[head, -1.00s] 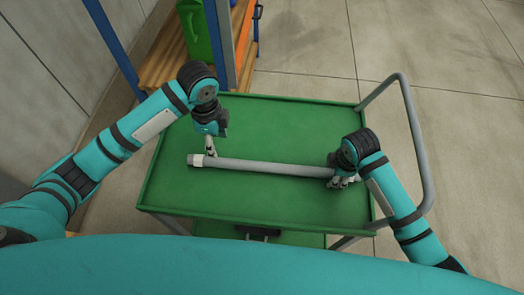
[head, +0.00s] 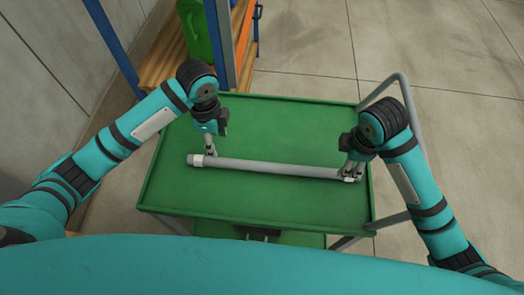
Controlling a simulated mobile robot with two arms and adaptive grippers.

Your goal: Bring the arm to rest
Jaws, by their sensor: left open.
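A long grey pipe (head: 270,168) with pale bands near its ends lies across the green top of a cart (head: 250,205). My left gripper (head: 210,151) points down at the pipe's left end, beside the white band, with its jaws open. Whether its fingers touch the pipe cannot be told. My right gripper (head: 351,171) is at the pipe's right end, its fingers partly in front of it. Whether those fingers are shut or touching the pipe is too small to tell.
The cart's grey handle (head: 417,130) curves along its right side, partly behind my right arm. A wooden shelf (head: 165,68) with blue posts and a green container (head: 196,28) stands at the back left. Bare floor lies behind and right.

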